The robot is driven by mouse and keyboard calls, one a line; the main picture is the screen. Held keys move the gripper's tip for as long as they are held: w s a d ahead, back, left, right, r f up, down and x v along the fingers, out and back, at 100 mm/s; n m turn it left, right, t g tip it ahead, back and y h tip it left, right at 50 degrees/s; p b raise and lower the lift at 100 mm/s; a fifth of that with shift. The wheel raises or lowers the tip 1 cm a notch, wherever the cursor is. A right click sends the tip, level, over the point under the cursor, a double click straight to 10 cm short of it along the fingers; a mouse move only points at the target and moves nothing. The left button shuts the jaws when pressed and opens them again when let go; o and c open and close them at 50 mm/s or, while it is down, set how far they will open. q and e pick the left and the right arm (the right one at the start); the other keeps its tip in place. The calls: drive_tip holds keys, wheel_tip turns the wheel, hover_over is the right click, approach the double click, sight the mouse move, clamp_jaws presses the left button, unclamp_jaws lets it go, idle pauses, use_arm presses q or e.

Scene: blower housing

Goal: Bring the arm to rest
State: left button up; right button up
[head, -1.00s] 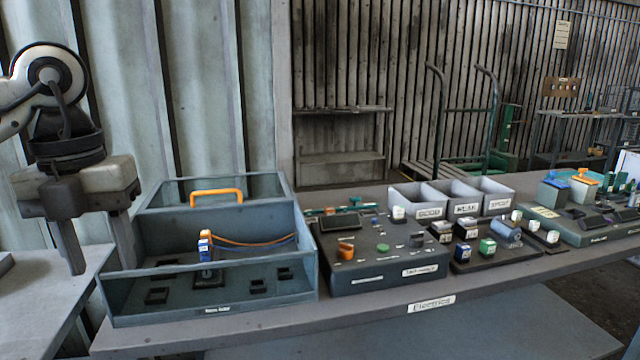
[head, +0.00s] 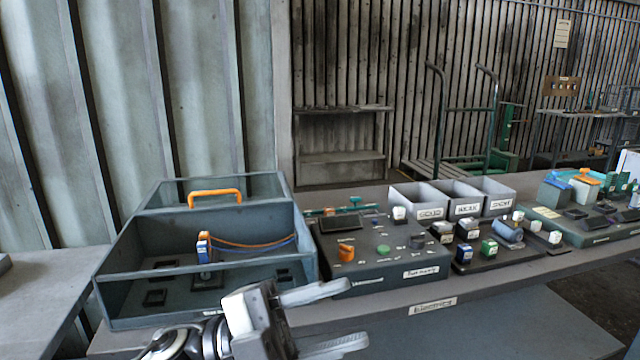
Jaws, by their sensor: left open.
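My left gripper (head: 332,318) is low in the head view, in front of the bench's front edge. Its two fingers point right and are spread apart, with nothing between them. My left arm comes in from the bottom left. The gripper hides part of the front of the blue-grey blower housing (head: 115,300). The housing stands open on the bench, with an orange handle (head: 214,198) at its back. Inside it a small blue and orange part (head: 204,247) stands upright, with orange and blue wires running right. My right gripper is not in view.
A dark test box (head: 385,265) with knobs stands right of the housing. Labelled grey bins (head: 430,212) stand behind a dark tray (head: 510,258) of small blocks. The bench's front edge (head: 400,312) runs close to my gripper. A grey table (head: 35,300) is at the left.

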use_arm(q)
drive_tip(key=w+a+f+n+t+y, duration=0.2)
drive_tip(key=a+f+n+t+y, duration=0.35)
drive_tip(key=f+n+t, duration=0.45)
drive_tip(key=w+a+f+n+t+y, duration=0.35)
drive_tip(key=f+n+t+y, duration=0.4)
drive_tip(key=n, duration=0.55)
drive_tip(key=s+a+f+n+g+y, duration=0.2)
drive_tip(key=s+a+f+g+y, duration=0.1)
drive_tip(key=s+f, duration=0.4)
drive_tip(key=s+a+f+n+g+y, duration=0.3)
drive_tip(key=s+f, duration=0.4)
drive_tip(key=f, duration=0.4)
drive_tip(key=shift+s+a+g, duration=0.15)
drive_tip(key=shift+a+g, duration=0.3)
drive_tip(key=shift+a, duration=0.1)
